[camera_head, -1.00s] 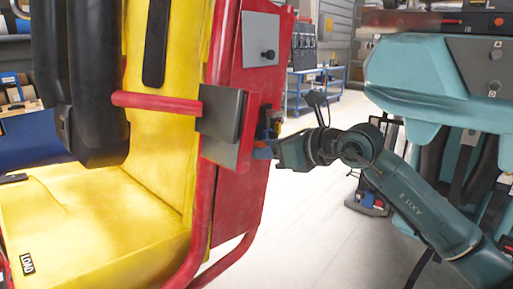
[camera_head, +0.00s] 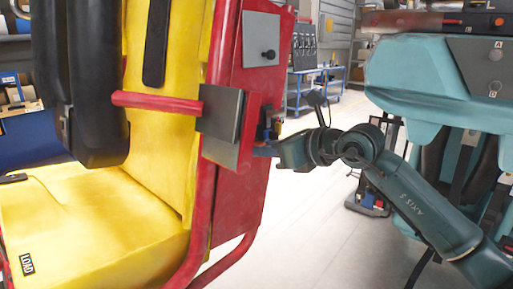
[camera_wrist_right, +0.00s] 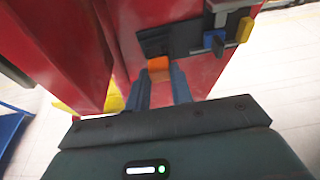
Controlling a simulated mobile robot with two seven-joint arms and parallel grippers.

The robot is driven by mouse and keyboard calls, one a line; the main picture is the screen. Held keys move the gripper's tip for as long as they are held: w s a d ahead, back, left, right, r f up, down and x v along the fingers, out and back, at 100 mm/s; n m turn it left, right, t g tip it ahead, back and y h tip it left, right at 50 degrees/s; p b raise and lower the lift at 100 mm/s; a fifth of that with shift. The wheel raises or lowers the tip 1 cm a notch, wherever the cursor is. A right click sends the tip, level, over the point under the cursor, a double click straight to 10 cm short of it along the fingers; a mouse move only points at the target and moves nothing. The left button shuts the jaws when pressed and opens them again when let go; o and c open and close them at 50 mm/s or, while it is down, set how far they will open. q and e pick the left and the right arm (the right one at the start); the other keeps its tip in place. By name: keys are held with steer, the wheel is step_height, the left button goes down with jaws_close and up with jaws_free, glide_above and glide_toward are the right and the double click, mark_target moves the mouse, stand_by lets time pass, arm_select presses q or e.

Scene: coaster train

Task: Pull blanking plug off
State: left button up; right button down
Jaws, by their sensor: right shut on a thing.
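The orange blanking plug (camera_wrist_right: 158,64) shows in the right wrist view, at the dark block (camera_wrist_right: 166,40) on the red side panel. My right gripper's two blue-grey fingers (camera_wrist_right: 159,76) are shut on the plug from either side. I cannot tell whether the plug is still seated in the block. In the head view my right gripper (camera_head: 264,151) is at the edge of the red frame, beside the grey plate; the plug is too small or hidden to make out there. My left gripper is not in view.
A fitting with a blue knob (camera_wrist_right: 215,40) and a yellow knob (camera_wrist_right: 244,29) sits just right of the block. The yellow seat (camera_head: 100,215) with its red bar (camera_head: 155,103) is at left. A teal machine (camera_head: 420,80) stands at right. Open floor (camera_head: 310,215) lies between.

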steer(key=shift+d, duration=0.1)
steer(key=shift+s+d+b, duration=0.45)
steer(key=shift+s+d, duration=0.3)
steer(key=shift+d, duration=0.25)
steer(key=shift+s+d+b, duration=0.4)
steer(key=shift+s+d, duration=0.3)
steer(key=shift+d, duration=0.25)
